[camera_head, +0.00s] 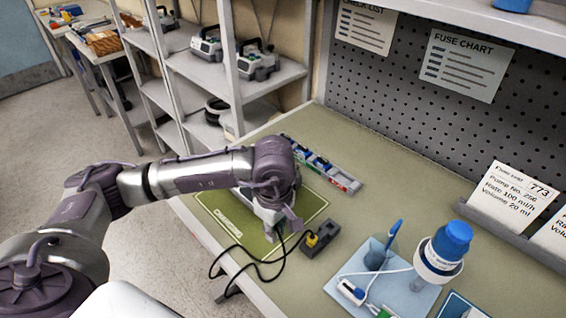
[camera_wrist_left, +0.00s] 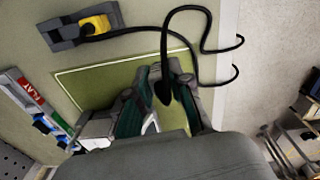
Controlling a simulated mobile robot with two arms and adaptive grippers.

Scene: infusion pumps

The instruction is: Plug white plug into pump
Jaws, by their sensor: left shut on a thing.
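My left gripper (camera_head: 284,218) is low over the green mat (camera_head: 222,212) on the bench, its fingers largely hidden by the arm in the head view. In the left wrist view, the gripper (camera_wrist_left: 168,100) is shut on the dark cable end of a plug (camera_wrist_left: 163,90). A small white part shows between the fingers, and the rest of the plug is hidden. The white-and-grey pump (camera_head: 264,208) is on the mat beside the gripper, mostly covered by the arm. Whether plug and pump touch cannot be told. My right gripper is out of view.
A yellow plug (camera_head: 312,240) sits in a dark grey block (camera_head: 326,233) right of the mat; a black cable (camera_head: 240,262) loops over the bench's front edge. A rack of coloured parts (camera_head: 322,168) lies behind. A light-blue tray (camera_head: 415,300) with a blue-capped bottle (camera_head: 447,245) stands right.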

